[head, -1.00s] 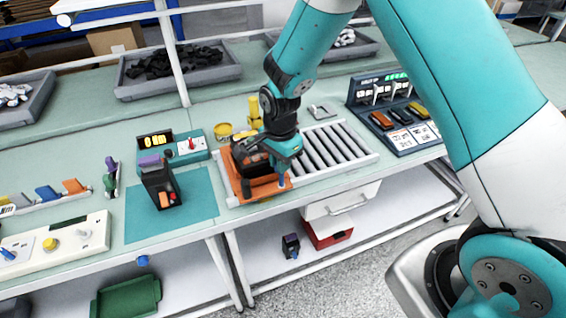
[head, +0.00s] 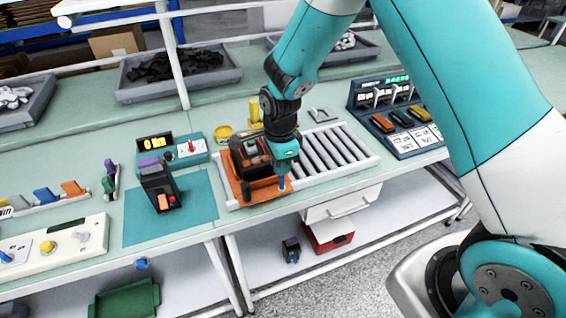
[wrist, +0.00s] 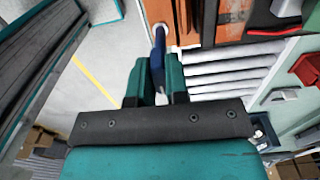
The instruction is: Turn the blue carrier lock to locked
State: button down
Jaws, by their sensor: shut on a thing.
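The blue carrier lock (head: 282,184) is a small blue handle at the front right corner of the orange carrier (head: 232,184). In the wrist view the blue lock (wrist: 157,50) stands between my two teal fingers. My gripper (head: 284,170) points down over that corner and is shut on the lock. My fingers hide part of the lock, so I cannot tell its setting. A black and orange breaker (head: 250,155) sits on the carrier, partly behind my gripper.
A roller conveyor (head: 335,148) lies right of the carrier. A second breaker (head: 158,186) stands on a teal mat (head: 200,205) to the left, near a meter box (head: 190,153). A switch panel (head: 400,118) stands at the back right. The table's front edge is close.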

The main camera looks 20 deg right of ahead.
jog(key=c, duration=1.1)
grip_release()
notch_tip(320, 180, up, 18)
jog(key=b, duration=0.3)
jog(key=shift+f, duration=0.25)
jog(key=s+a+r+n+y, duration=0.1)
jog(key=s+n, duration=0.7)
jog(key=s+a+n+y, duration=0.1)
jog(key=s+n, duration=0.7)
jog(key=n, duration=0.1)
jog(key=s+a+r+n+y, duration=0.1)
jog(key=s+a+n+y, duration=0.1)
jog(key=s+n, duration=0.6)
jog(key=shift+s+a+r, duration=0.1)
jog(key=shift+s+r, duration=0.2)
jog(key=shift+s, duration=0.1)
